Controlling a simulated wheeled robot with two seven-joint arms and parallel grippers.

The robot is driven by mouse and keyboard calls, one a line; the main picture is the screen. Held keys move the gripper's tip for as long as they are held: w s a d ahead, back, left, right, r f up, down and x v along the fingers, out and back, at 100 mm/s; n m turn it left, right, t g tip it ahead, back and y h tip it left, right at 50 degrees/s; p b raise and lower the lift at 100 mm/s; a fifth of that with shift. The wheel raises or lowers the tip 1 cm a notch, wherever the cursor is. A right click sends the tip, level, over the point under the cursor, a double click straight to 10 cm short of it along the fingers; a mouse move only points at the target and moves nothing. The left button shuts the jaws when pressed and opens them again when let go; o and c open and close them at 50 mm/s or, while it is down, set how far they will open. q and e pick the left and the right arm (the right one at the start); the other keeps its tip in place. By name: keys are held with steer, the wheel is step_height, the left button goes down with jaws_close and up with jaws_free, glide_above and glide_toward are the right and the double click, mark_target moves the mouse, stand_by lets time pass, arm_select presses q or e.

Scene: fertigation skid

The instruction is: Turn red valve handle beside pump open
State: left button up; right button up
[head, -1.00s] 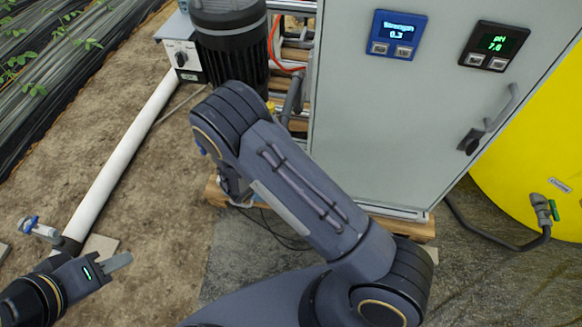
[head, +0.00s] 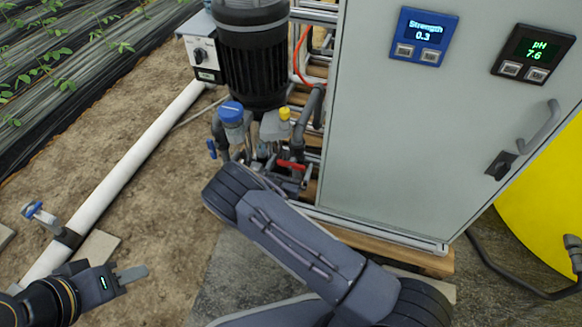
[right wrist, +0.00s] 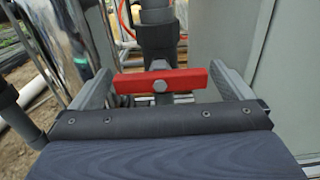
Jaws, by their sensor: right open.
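The red valve handle (head: 290,164) is beside the black pump (head: 254,55), low among the pipes left of the cabinet. In the right wrist view, the red handle (right wrist: 185,80) lies crosswise to the grey vertical pipe (right wrist: 158,38), with a bolt at its middle. My right gripper (right wrist: 161,74) is open, with one finger beyond each end of the handle. I see no clear grip on it. In the head view, my right arm hides part of that gripper. My left gripper (head: 132,273) is at lower left, away from the valve; its finger gap is unclear.
The grey cabinet (head: 400,140) stands close to the right of the valve. A blue-capped filter (head: 232,113) and grey pipes crowd its left. A white pipe (head: 125,168) runs along the soil. A yellow tank (head: 545,190) is at far right.

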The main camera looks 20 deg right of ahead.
steer(key=shift+w+d, duration=0.15)
steer(key=shift+w, duration=0.05)
steer(key=shift+c, duration=0.3)
steer(key=c, duration=0.8)
steer(key=shift+c, duration=0.2)
